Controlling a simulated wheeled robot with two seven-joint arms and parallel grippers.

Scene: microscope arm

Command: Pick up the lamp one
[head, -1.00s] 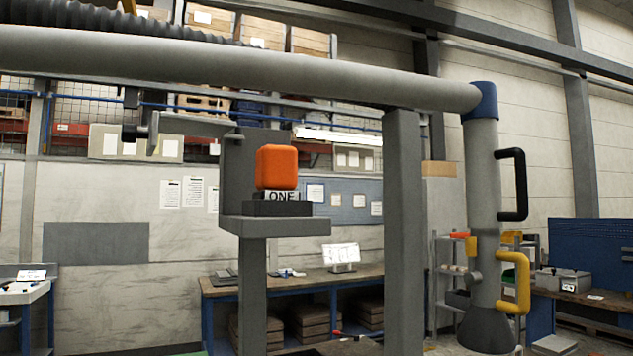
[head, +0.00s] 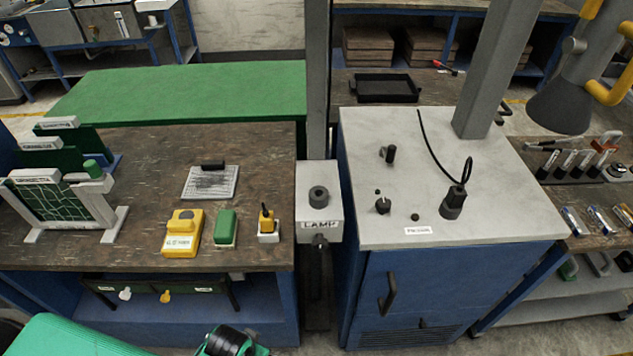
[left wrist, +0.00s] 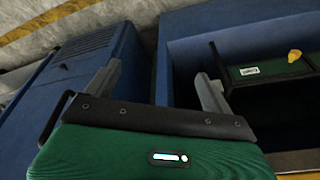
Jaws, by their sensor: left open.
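A pale grey post box (head: 320,205) with a "LAMP" label stands between the wooden bench and the white-topped cabinet. It has a dark round knob or socket (head: 319,196) on top and another dark knob on its front. No label reading "ONE" is legible now. My left gripper (left wrist: 158,85) is open and empty in the left wrist view, its two grey fingers apart, with blue cabinet sides beyond. In the head view only green and black parts of my arm show at the bottom edge. My right gripper is not in view.
The bench (head: 140,180) holds a yellow box (head: 182,233), a green block (head: 225,227), a small yellow-and-white piece (head: 268,225), a notepad (head: 210,181) and a green panel stand (head: 65,195). The blue cabinet (head: 440,300) carries a cable and knobs on top. A grey hood (head: 560,105) hangs at right.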

